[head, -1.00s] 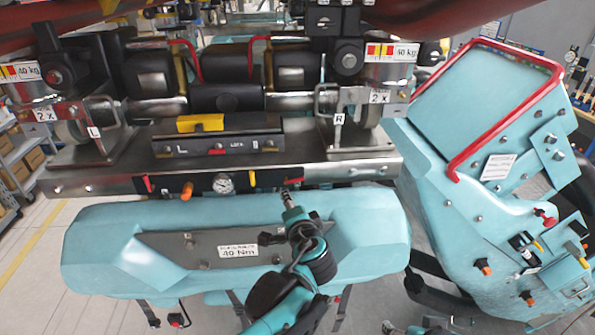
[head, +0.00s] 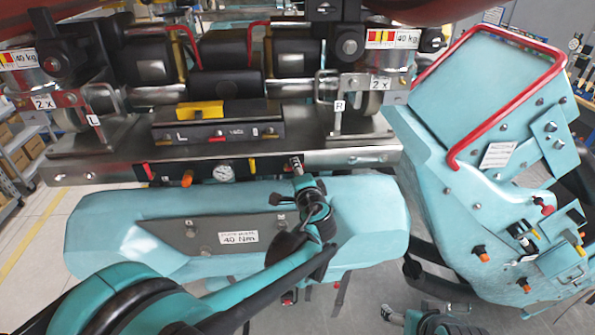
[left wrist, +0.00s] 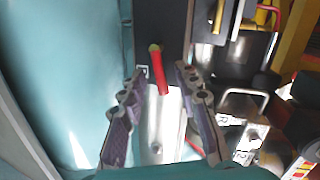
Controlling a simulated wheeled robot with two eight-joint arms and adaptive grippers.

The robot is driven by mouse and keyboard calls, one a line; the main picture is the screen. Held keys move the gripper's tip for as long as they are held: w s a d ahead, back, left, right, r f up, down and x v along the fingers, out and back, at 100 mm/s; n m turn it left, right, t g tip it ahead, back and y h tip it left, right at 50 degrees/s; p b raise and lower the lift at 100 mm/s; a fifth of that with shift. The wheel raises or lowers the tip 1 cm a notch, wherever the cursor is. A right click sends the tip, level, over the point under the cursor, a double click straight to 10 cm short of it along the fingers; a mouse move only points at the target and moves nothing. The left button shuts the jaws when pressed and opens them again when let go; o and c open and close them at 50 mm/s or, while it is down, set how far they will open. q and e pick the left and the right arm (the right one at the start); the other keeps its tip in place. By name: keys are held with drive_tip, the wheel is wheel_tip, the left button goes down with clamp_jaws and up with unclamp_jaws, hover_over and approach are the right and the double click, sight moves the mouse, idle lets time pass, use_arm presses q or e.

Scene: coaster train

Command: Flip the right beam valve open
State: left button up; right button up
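The right beam valve shows in the left wrist view as a red lever (left wrist: 160,72) with a yellow-green tip, on a dark panel. My left gripper (left wrist: 161,84) is open there, with a finger on each side of the lever and a visible gap to both. In the head view my left gripper (head: 297,165) is at the right part of the beam's front face (head: 350,157) and hides most of the valve; contact cannot be told. What seems to be my right gripper (head: 388,314) is low at the bottom right, too small to read.
The beam's front also carries a left red lever (head: 147,169), an orange knob (head: 187,178), a gauge (head: 223,173) and a yellow lever (head: 252,166). A teal padded bar (head: 375,220) lies below. A teal console (head: 480,200) with a red rail stands right.

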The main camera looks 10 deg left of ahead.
use_arm(q)
drive_tip(key=shift+c, duration=0.3)
clamp_jaws()
drive_tip(key=shift+w+d+f+m+y+b, duration=0.15)
drive_tip(key=shift+f+m+y+b, duration=0.15)
drive_tip(key=shift+f+m+b, duration=0.55)
drive_tip(key=shift+r+m+y+b, duration=0.3)
drive_tip(key=shift+m+b, duration=0.05)
drive_tip(key=shift+b, duration=0.1)
drive_tip(key=shift+o, duration=0.3)
unclamp_jaws()
drive_tip(key=shift+r, duration=0.1)
drive_tip(key=shift+s, duration=0.2)
